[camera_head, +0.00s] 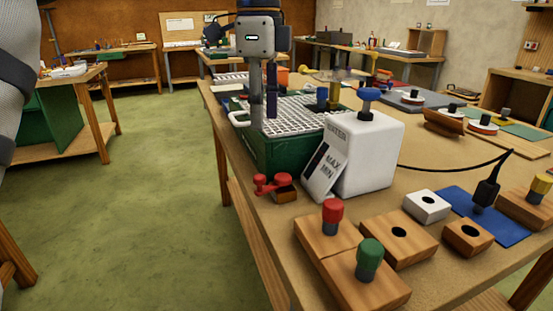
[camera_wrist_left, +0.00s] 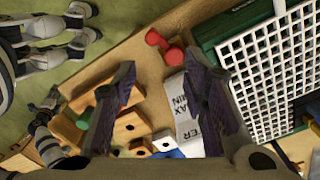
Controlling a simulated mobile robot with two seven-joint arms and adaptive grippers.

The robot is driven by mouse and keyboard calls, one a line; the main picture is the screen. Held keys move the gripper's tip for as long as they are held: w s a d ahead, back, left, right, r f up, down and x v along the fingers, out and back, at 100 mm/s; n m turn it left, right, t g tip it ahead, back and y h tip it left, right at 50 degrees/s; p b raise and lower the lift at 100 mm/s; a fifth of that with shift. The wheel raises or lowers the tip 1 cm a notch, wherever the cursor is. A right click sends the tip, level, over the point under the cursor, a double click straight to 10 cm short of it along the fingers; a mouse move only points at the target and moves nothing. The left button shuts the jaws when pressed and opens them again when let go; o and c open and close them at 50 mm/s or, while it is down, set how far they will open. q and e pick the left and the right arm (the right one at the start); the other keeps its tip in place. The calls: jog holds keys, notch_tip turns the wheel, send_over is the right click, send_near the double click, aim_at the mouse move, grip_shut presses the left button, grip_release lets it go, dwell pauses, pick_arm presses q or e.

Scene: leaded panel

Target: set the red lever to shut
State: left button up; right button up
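The red lever (camera_head: 272,185) sits low at the table's left edge, beside a small brown block and in front of the green box (camera_head: 290,155). It also shows in the left wrist view (camera_wrist_left: 166,47), beyond the gap between my fingers. Its exact setting is hard to tell. My left gripper (camera_head: 264,122) points down above and behind the lever, in front of the white grid. Its two dark fingers (camera_wrist_left: 158,63) are spread apart with nothing held between them.
A white box with MAX and MIN lettering and a blue knob (camera_head: 368,95) stands right of the lever. Wooden blocks with a red knob (camera_head: 332,210) and a green knob (camera_head: 370,253) lie nearer. A black cable (camera_head: 460,168) crosses the table. Open floor lies left.

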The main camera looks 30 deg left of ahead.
aim_at(259, 176)
pick_arm(q)
jog(key=s+f, duration=0.2)
jog(key=f, duration=0.1)
jog(key=shift+f, duration=0.1)
jog(key=f, duration=0.8)
jog(key=shift+w+f+p, duration=0.1)
jog(key=shift+w+p, duration=0.2)
jog(key=shift+p, duration=0.05)
grip_shut()
